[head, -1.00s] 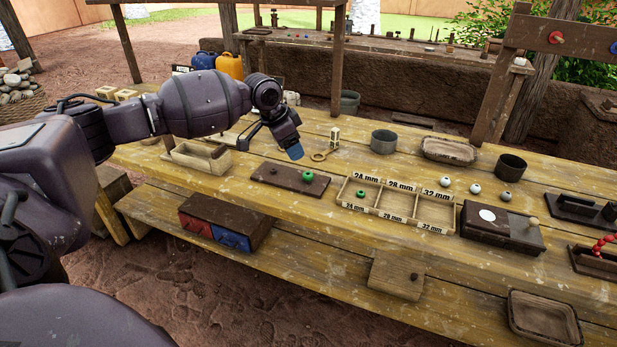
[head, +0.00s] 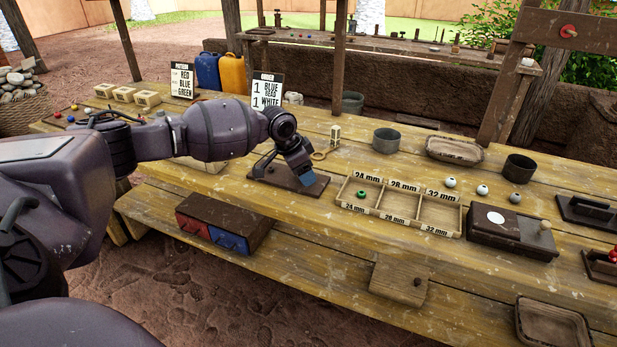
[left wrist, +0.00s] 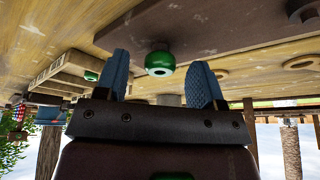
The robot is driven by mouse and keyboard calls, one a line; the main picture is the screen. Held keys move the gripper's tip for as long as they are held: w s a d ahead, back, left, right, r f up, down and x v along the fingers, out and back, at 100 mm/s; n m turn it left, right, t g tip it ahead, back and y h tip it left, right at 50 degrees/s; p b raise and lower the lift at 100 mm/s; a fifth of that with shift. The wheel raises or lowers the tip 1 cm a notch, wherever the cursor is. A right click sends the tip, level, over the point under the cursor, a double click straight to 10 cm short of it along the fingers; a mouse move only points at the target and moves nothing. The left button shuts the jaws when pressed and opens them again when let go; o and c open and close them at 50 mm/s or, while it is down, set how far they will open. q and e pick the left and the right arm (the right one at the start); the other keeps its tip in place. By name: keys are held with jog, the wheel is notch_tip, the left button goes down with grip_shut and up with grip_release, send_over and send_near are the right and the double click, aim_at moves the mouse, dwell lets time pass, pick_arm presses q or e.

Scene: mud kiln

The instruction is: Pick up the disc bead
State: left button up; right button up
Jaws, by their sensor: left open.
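A round green bead (left wrist: 160,62) with a dark hole sits on the dark wooden board. The board shows in the head view (head: 272,179) and the left wrist view (left wrist: 225,30). My left gripper (head: 305,178) is low over the right part of the board and hides this bead in the head view. In the left wrist view my gripper (left wrist: 165,75) is open, with the bead in the gap between its blue fingers, towards their tips. I cannot tell whether a finger touches it. My right gripper is not in view.
A sorting tray (head: 372,210) with size labels stands right of the board and holds another green bead (head: 361,194). Several pale and grey beads lie behind a dark box (head: 510,234). A wooden ring-ended piece (head: 321,155) and a grey cup (head: 386,140) stand behind the board.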

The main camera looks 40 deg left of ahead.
pick_arm(q)
jog(key=c, duration=1)
notch_tip(320, 180, up, 20)
jog(key=p, duration=0.3)
jog(key=shift+p, duration=0.35)
